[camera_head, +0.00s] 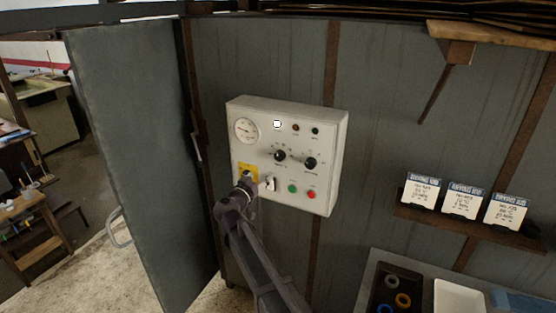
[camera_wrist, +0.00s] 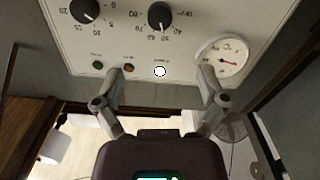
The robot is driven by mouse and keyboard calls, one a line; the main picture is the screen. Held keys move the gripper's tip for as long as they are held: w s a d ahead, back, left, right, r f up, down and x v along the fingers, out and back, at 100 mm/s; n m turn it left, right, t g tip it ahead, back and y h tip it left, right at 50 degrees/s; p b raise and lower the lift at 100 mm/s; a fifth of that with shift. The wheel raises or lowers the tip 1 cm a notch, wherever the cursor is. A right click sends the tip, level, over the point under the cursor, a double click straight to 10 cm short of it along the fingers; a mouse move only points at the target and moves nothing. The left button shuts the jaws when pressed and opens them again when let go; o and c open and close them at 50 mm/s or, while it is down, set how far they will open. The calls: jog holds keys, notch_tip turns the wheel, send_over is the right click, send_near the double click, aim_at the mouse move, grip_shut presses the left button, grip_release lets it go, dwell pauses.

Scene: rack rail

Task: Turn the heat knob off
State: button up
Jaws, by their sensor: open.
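The white control box (camera_head: 232,112) hangs on the grey wall, with two black knobs in its middle. The left knob (camera_head: 280,155), beside the gauge, shows in the wrist view as a black knob (camera_wrist: 160,15) ringed by "OFF" and numbers around 30 to 60, so I take it for the heat knob.
A round gauge (camera_head: 246,131) and small lamps (camera_head: 296,127) line the box's top. A toggle switch (camera_head: 270,184), green button (camera_head: 292,188) and red button (camera_head: 311,194) sit low. A grey door (camera_head: 130,150) stands left; a shelf (camera_head: 470,237) with cards is right.

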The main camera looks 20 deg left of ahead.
aim_at(279, 158)
jog(key=w, duration=0.9)
jog(key=w+d, duration=0.1)
jog(key=w, duration=0.3)
jog(key=shift+w, duration=0.15)
jog(key=c, duration=1.2)
